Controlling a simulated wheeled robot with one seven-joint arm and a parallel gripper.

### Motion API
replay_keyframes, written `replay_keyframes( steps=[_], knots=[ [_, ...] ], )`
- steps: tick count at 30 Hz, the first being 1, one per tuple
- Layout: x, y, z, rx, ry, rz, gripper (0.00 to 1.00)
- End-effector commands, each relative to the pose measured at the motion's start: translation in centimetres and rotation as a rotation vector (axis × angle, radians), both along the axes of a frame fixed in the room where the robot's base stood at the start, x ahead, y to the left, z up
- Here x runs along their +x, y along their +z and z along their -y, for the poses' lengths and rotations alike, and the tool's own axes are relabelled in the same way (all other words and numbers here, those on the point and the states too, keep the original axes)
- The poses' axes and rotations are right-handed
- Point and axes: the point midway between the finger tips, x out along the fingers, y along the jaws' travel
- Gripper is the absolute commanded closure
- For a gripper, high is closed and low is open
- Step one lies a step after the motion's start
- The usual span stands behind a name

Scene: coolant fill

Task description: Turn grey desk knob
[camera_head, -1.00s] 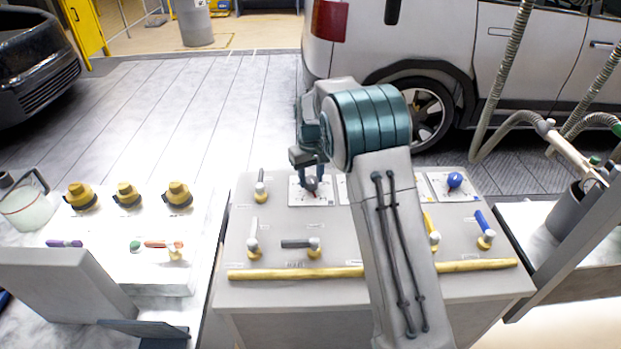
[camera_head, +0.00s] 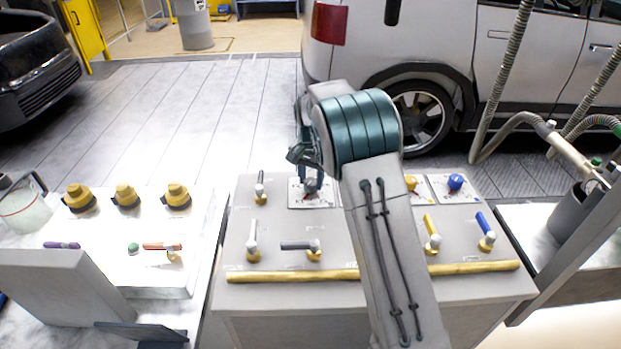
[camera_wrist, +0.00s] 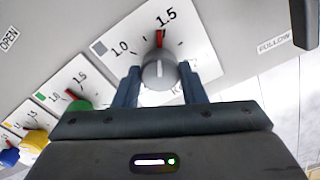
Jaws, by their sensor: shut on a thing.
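The grey knob (camera_wrist: 160,72) sits on a white dial plate (camera_wrist: 196,50) marked 1.0 and 1.5. In the wrist view its white line points up, and a red pointer beyond it lies between the 1.0 and 1.5 marks, nearer 1.5. My gripper (camera_wrist: 160,84) is shut on the knob, one finger on each side. In the head view the grey knob (camera_head: 311,185) is partly covered by my gripper (camera_head: 312,180), at the back left of the grey desk (camera_head: 290,215).
Right of it stand a yellow knob (camera_head: 410,183) and a blue knob (camera_head: 455,182); a green knob (camera_wrist: 82,104) shows in the wrist view. Several lever handles, including a black one (camera_head: 296,245), stand nearer. A yellow rail (camera_head: 290,276) runs along the front.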

Motion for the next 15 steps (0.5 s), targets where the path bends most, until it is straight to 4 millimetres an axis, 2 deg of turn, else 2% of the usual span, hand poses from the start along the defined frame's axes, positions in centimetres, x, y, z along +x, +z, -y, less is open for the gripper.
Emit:
replay_keyframes(
  steps=[6,15],
  knots=[
    [0.11,0.22,-0.04,0.000,-0.100,0.006,0.85],
    [0.14,0.23,-0.07,0.001,-0.154,0.006,0.85]
  ],
)
